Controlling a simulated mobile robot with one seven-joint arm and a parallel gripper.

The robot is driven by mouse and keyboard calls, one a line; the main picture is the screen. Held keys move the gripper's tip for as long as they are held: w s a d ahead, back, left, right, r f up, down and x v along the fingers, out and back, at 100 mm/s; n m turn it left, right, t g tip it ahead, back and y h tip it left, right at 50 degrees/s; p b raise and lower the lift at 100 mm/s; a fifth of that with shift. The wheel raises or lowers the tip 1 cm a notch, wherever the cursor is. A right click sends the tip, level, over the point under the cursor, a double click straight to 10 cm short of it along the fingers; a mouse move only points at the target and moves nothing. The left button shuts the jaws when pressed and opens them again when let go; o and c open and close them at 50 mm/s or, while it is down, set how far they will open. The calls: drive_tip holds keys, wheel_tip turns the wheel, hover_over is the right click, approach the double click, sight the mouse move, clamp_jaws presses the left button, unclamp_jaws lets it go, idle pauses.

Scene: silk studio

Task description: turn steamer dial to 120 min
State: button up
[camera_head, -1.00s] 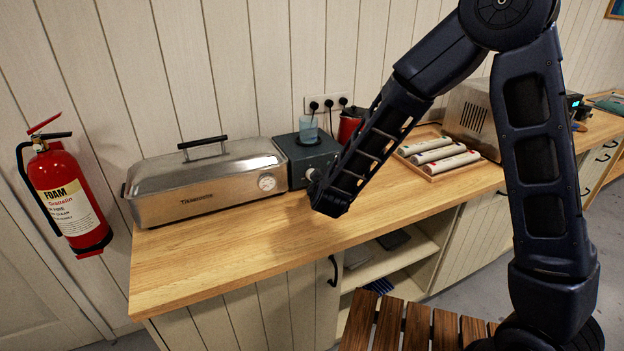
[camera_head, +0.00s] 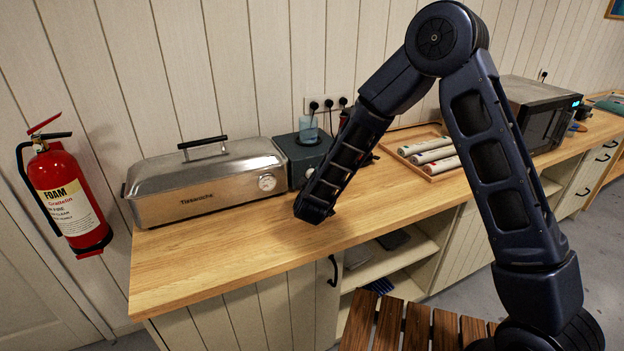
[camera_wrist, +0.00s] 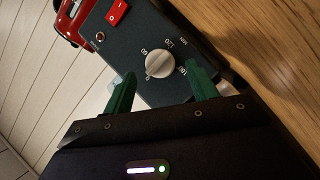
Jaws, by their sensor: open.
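The steamer's dark control box (camera_head: 307,153) stands on the wooden counter, right of the silver steamer chest. In the wrist view its front panel (camera_wrist: 115,48) carries a round silver dial (camera_wrist: 159,64) with marks including 60, 120 and 180. The dial's pointer seems to lie toward the 0 mark, but it is too small to be sure. My gripper (camera_wrist: 160,76) is open, its two green fingers to either side of the dial, apart from it. In the head view my gripper (camera_head: 313,212) is above the counter in front of the box, its fingers not clear.
The silver chest (camera_head: 205,185) with a round gauge stands left of the box. A blue cup (camera_head: 308,130) sits on top of the box. A red switch (camera_wrist: 116,13) is on the panel. A tray of rolls (camera_head: 430,152) and a microwave (camera_head: 535,110) stand right. The front counter is clear.

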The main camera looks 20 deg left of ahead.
drive_tip(key=shift+x, duration=1.1)
drive_tip(key=shift+c, duration=0.5)
drive_tip(key=c, duration=0.9)
